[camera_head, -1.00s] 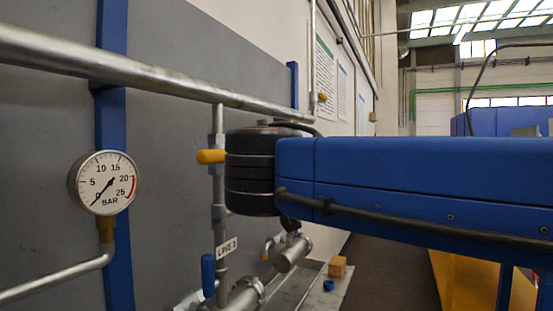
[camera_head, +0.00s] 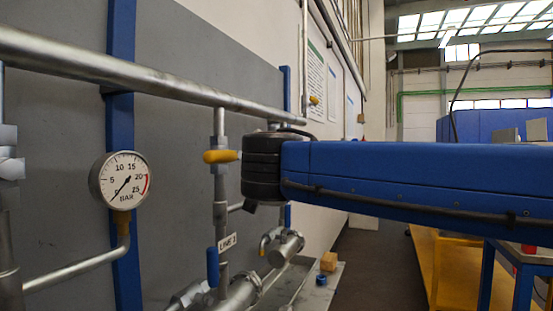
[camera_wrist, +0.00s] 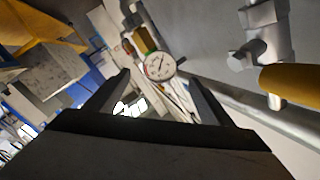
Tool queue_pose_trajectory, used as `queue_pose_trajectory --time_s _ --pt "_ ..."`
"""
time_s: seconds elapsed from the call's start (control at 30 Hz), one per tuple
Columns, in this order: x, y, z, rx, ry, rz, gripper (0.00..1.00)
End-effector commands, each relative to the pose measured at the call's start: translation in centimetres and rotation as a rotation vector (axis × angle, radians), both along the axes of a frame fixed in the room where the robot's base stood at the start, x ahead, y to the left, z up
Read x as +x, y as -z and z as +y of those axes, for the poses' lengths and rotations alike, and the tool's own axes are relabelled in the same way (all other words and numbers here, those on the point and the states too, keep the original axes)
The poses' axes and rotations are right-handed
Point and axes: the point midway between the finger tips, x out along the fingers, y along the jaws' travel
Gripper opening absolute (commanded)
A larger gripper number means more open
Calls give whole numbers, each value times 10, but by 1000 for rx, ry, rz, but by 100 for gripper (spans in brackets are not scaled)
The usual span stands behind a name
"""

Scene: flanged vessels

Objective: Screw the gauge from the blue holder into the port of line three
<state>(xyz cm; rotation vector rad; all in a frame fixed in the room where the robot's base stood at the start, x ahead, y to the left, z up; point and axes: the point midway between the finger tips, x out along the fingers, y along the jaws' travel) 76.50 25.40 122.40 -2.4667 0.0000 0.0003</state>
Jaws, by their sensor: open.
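A round white pressure gauge (camera_head: 119,181) with a brass fitting is on a bent pipe at the left in the head view. The wrist view shows a gauge (camera_wrist: 160,66) beyond and between the fingertips, apart from them; I cannot tell whether it is the same one. My gripper (camera_wrist: 157,76) is open and empty in the wrist view. In the head view the gripper itself is not clear behind the black end of my arm. A tag (camera_head: 227,242) reading LINE hangs on a vertical pipe; its number is hard to read. I cannot make out a port or a blue holder for certain.
A yellow valve handle (camera_head: 221,156) is close beside my arm's end, and also shows in the wrist view (camera_wrist: 292,84). A thick pipe (camera_head: 150,88) runs above. A blue lever (camera_head: 212,267), wooden block (camera_head: 328,261) and small blue part (camera_head: 321,280) are lower down.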

Motion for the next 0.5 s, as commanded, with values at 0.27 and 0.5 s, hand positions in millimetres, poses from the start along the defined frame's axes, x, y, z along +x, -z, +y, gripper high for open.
queue_pose_trajectory --time_s 0.27,0.5 --pt "46 0 -1 -1 4 0 75" --pt "85 1 0 -2 3 1 75"
